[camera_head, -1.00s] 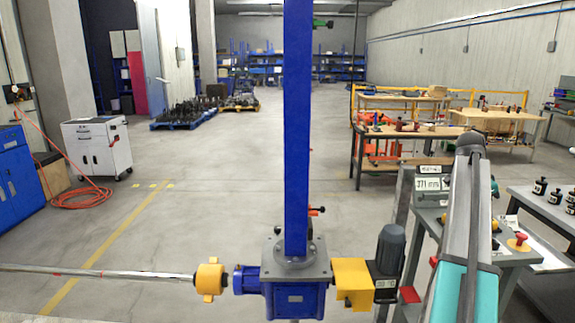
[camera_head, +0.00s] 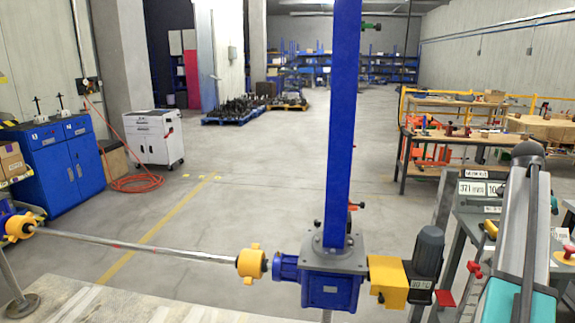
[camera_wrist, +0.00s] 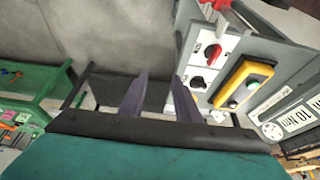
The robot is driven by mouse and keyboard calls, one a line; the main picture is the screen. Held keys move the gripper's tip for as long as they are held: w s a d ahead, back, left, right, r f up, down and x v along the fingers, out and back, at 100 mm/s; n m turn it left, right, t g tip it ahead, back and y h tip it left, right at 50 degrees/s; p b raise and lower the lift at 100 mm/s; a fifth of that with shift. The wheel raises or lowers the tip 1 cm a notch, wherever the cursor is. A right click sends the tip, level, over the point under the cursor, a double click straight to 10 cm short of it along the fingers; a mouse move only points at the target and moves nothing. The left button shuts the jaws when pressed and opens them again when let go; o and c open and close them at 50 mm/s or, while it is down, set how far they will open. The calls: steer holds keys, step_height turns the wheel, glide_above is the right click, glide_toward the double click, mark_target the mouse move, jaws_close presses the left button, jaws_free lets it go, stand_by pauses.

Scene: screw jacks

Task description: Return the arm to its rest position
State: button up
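My arm (camera_head: 523,235), grey with a teal section, stands at the right of the head view; its gripper cannot be made out there. In the wrist view my gripper (camera_wrist: 160,76) shows two dark fingers apart, with only grey floor visible between them. It holds nothing that I can see. A grey control box (camera_wrist: 275,70) with a red switch, a black switch and a yellow button unit is close to the right of the fingers.
The screw jack (camera_head: 332,285) with its tall blue column stands in front, joined to a grey motor (camera_head: 427,252). A steel shaft (camera_head: 140,247) extends left. A green crate or stand (camera_wrist: 35,90) is at the wrist view's left. Floor behind is open.

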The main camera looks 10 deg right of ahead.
steer(key=w+a+f+n, duration=0.1)
steer(key=w+a+f, duration=0.25)
steer(key=f, duration=0.25)
steer(key=w+a+f+n+g+y, duration=0.1)
steer(key=w+a+f, duration=0.2)
steer(key=a+f, duration=0.25)
steer(key=w+a+f+n, duration=0.1)
steer(key=w+a+f, duration=0.3)
steer(key=f, duration=0.3)
steer(key=s+a+f+n+g+y, duration=0.15)
steer(key=a+f+n, duration=0.25)
steer(key=a+f, duration=1.8)
steer(key=s+a+f+n+g, duration=0.1)
steer(key=s+a+f+n, duration=0.1)
steer(key=s+a+f, duration=0.5)
steer(key=s+a+f+n+g, duration=0.1)
steer(key=s+a+f+n, duration=0.3)
steer(key=a+f, duration=0.45)
steer(key=s+a+f+n, duration=0.3)
steer(key=s+a, duration=0.1)
steer(key=s, duration=0.3)
steer(key=s+a+f+n+y, duration=0.1)
steer(key=s+a+f+n, duration=0.2)
steer(key=s, duration=0.4)
steer(key=s+a+f+n+y, duration=0.1)
steer(key=s+a+f+n, duration=0.1)
steer(key=s+a, duration=0.3)
steer(key=shift+s+f+n, duration=0.4)
steer(key=shift+s+f, duration=0.15)
steer(key=shift+s, duration=0.7)
